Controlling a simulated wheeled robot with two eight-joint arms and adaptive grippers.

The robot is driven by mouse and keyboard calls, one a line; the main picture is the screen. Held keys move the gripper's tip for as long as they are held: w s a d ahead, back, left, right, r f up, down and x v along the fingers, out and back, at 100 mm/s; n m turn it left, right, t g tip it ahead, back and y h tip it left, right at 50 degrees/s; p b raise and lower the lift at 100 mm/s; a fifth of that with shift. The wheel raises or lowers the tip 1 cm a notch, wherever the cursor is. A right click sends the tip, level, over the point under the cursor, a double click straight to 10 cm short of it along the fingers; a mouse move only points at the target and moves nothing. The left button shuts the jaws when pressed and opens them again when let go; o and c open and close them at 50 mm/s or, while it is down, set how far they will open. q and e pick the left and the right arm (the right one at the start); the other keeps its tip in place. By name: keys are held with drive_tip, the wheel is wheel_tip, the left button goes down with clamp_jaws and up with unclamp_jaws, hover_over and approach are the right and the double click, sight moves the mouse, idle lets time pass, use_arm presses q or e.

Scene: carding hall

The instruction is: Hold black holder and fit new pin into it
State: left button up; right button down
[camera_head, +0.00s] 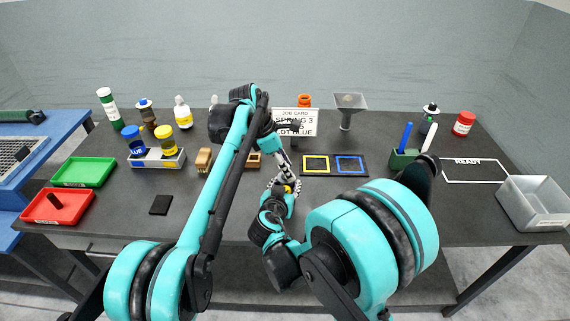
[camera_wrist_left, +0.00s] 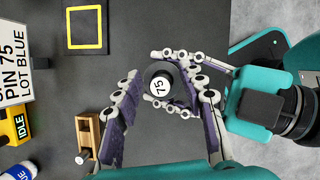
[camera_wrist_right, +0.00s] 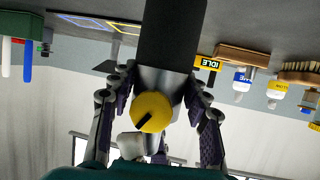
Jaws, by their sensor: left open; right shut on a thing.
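The black holder (camera_wrist_right: 170,35) is a dark cylinder with a yellow knob (camera_wrist_right: 152,111) at its near end in the right wrist view. My right gripper (camera_wrist_right: 153,95) is shut on it. In the left wrist view a round black top with a white "75" label (camera_wrist_left: 158,87) sits between the fingers of my open left gripper (camera_wrist_left: 165,100). Right gripper fingers lie close beside it. In the head view both grippers meet near the table's front middle, left (camera_head: 285,165) above right (camera_head: 282,195). A wooden block (camera_wrist_left: 88,133) holds a metal pin-like piece (camera_wrist_left: 82,158); whether it is the new pin I cannot tell.
The job card (camera_head: 296,122) stands at the back. Green (camera_head: 84,172) and red trays (camera_head: 57,206) are at left, a grey bin (camera_head: 535,203) at right.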

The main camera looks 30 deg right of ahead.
drive_tip(key=shift+f, duration=0.1)
use_arm(q)
drive_tip(key=v, duration=1.2)
use_arm(e)
drive_tip(key=shift+s, duration=0.1)
use_arm(q)
drive_tip(key=shift+r, duration=0.15)
drive_tip(key=s+a+m+t+y, duration=0.15)
drive_tip(key=a+m+t, duration=0.45)
drive_tip(key=a, duration=2)
drive_tip(key=s+a+f+m+t+y, duration=0.2)
drive_tip(key=s+a+f+m, duration=0.6)
drive_tip(key=s+a+f, duration=0.8)
drive_tip(key=s+a+y, duration=0.1)
drive_tip(key=s+a, duration=0.1)
drive_tip(key=a, duration=0.2)
drive_tip(key=shift+f+t, duration=0.3)
drive_tip(key=shift+f, duration=0.05)
